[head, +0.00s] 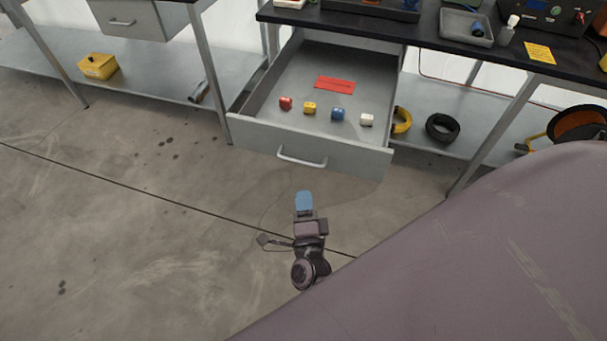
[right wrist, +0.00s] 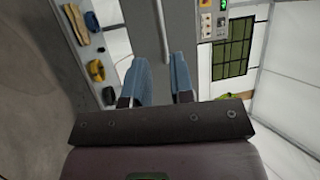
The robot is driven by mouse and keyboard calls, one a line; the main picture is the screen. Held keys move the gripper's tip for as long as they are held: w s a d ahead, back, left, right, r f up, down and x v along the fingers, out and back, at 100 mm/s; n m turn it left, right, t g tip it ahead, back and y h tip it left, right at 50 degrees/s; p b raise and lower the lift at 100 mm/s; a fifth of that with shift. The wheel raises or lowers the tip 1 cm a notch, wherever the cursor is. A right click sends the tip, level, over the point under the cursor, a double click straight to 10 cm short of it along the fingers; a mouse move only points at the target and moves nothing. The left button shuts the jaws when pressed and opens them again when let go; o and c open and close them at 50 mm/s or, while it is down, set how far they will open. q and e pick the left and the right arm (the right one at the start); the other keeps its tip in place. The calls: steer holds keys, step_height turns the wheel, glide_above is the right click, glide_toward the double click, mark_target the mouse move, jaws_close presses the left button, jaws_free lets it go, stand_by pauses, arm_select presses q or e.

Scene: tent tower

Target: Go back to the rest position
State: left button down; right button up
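My right gripper (head: 304,201) shows in the head view, in front of the open drawer, with blue fingers. In the right wrist view its two blue fingers (right wrist: 160,82) stand apart with nothing between them, so it is open and empty. It appears clear of the drawer front and its handle (head: 302,158). My left gripper is not in view.
The grey drawer (head: 262,139) is pulled out under the black bench top. Inside lie a red card (head: 335,85) and red, yellow, blue and white small pieces. A yellow box (head: 98,66) sits on the left lower shelf. Floor at left is clear.

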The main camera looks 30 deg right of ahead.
stand_by(0.5)
steer(key=w+a+n+y, duration=0.35)
steer(key=n+y, duration=0.25)
steer(key=n, duration=0.4)
steer(key=s+d+n+g+y+p, duration=0.1)
steer(key=s+d+n+g, duration=0.2)
steer(key=s+n, duration=0.4)
steer(key=s+d+n+g+y+p, duration=0.2)
steer(key=s+d+n, duration=0.3)
steer(key=s, duration=0.7)
steer(key=shift+d+r+n+g, duration=0.25)
steer(key=shift+d+n+g, duration=0.05)
steer(key=shift+n+g, duration=0.6)
steer(key=shift+s, duration=0.1)
